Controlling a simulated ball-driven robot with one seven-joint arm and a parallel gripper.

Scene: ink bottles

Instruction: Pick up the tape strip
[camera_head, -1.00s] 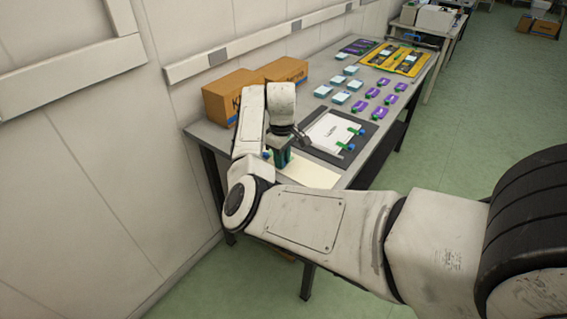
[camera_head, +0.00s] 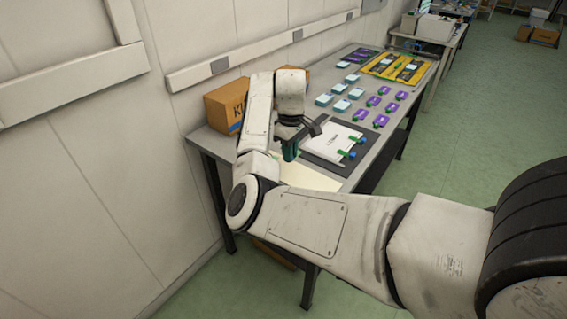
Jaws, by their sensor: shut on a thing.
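My gripper (camera_head: 290,155) points down above the pale yellow sheet at the near end of the table (camera_head: 222,143). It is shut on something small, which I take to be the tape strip. The fingers and my arm hide most of what is held, so its shape is not clear. A white sheet (camera_head: 333,138) lies on a dark board (camera_head: 316,153) to the right of my gripper, with small green and blue pieces (camera_head: 350,154) at its right edge.
The pale yellow sheet (camera_head: 312,178) lies below my gripper. A cardboard box (camera_head: 228,104) stands against the wall at the left, partly behind my arm. Several pale blue-topped boxes (camera_head: 340,105) and purple items (camera_head: 380,121) stand further back, before a yellow tray (camera_head: 375,70).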

